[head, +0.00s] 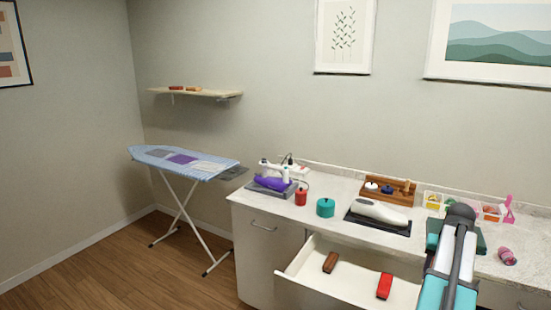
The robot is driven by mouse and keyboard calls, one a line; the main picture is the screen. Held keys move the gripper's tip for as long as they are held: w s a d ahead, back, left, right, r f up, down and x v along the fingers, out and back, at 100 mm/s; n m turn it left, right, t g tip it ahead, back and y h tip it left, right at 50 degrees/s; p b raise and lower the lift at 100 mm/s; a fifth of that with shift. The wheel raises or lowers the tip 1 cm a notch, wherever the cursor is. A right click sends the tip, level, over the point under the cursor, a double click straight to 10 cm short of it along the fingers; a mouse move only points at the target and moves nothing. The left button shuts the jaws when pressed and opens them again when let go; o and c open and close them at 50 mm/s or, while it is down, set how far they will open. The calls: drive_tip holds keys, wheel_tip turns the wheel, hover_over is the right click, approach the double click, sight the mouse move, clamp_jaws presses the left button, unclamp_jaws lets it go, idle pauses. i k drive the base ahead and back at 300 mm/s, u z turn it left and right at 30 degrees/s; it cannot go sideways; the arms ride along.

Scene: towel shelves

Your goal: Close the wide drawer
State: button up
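The wide drawer (350,282) is pulled out from the white counter cabinet and stands open at the lower middle. Its pale inside shows a brown block-like item (330,262) and a red item (384,286). Its front face is mostly cut off by the bottom edge of the picture. My arm, teal and grey, rises at the right and covers the right end of the drawer. My gripper cannot be made out in this view, so its distance from the drawer is not shown.
The countertop (352,230) holds a purple iron (271,183), a red jar (301,197), a teal jar (325,207) and a white appliance (380,211) on a dark mat. An ironing board (185,162) stands left. The wooden floor (120,270) at lower left is clear.

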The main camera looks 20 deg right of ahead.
sight(353, 282)
drive_tip(key=k, duration=0.85)
